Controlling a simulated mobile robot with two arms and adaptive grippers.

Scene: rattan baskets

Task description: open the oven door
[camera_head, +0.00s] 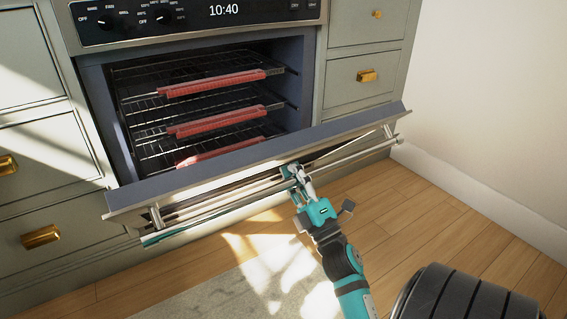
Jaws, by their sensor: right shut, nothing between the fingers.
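The oven door (240,166) is hinged down and stands part way to wide open, tilted out from the oven. Its metal handle bar (352,157) runs along the outer side, facing the floor. The oven cavity (200,100) is exposed, with several wire racks that have red guards on their front edges. My right gripper (296,172) is at the middle of the door's outer side, close to the handle bar. Its fingers are shut with nothing between them. I cannot tell whether they touch the bar or the door. My left gripper is not in view.
The control panel (190,15) with knobs and a clock is above the oven. Grey cabinets with brass handles flank it, including a right drawer (352,92). A white wall (490,110) is at right. The wooden floor (420,215) is clear; a pale rug (215,293) lies in front.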

